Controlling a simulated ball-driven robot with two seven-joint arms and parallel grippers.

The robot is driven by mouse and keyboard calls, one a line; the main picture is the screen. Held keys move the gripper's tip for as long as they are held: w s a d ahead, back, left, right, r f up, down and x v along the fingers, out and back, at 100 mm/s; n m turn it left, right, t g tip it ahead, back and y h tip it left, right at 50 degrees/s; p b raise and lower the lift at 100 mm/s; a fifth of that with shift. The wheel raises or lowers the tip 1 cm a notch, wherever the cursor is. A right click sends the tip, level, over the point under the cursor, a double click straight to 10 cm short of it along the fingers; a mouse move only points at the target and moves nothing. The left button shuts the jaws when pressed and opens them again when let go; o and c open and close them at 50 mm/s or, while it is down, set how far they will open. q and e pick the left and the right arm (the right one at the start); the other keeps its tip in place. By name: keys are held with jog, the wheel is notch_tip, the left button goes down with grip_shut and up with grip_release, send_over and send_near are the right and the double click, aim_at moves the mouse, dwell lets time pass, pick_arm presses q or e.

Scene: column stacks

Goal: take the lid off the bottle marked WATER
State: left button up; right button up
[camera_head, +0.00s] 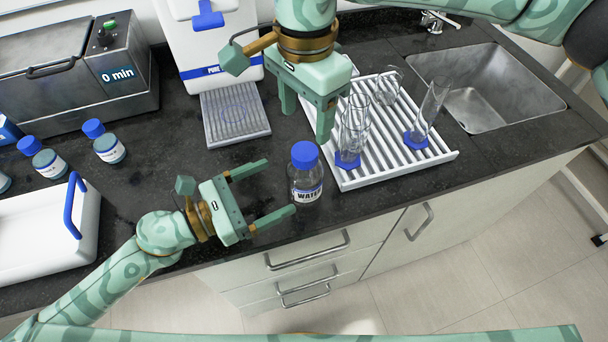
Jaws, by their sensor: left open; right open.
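The bottle marked WATER (306,191) stands upright on the dark counter near its front edge, left of the drying rack. Its blue lid (305,155) is on top. My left gripper (281,190) is open, its fingers pointing right toward the bottle; the fingertips are close to the bottle's left side. I cannot tell whether they touch it. My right gripper (306,124) is open and pointing down, above and behind the bottle near the lid. Neither gripper holds anything.
A white drying rack (437,157) with several glass vessels stands to the right, beside a sink (490,90). A water dispenser (236,118) is behind. At left are a grey bath (60,90), small blue-capped bottles (108,147) and a white tray with a blue handle (40,235).

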aim_at(314, 169)
pick_arm(q)
jog(key=x, duration=0.9)
jog(key=shift+w+d+f, duration=0.1)
jog(key=shift+w+d, duration=0.1)
jog(key=shift+d, duration=0.15)
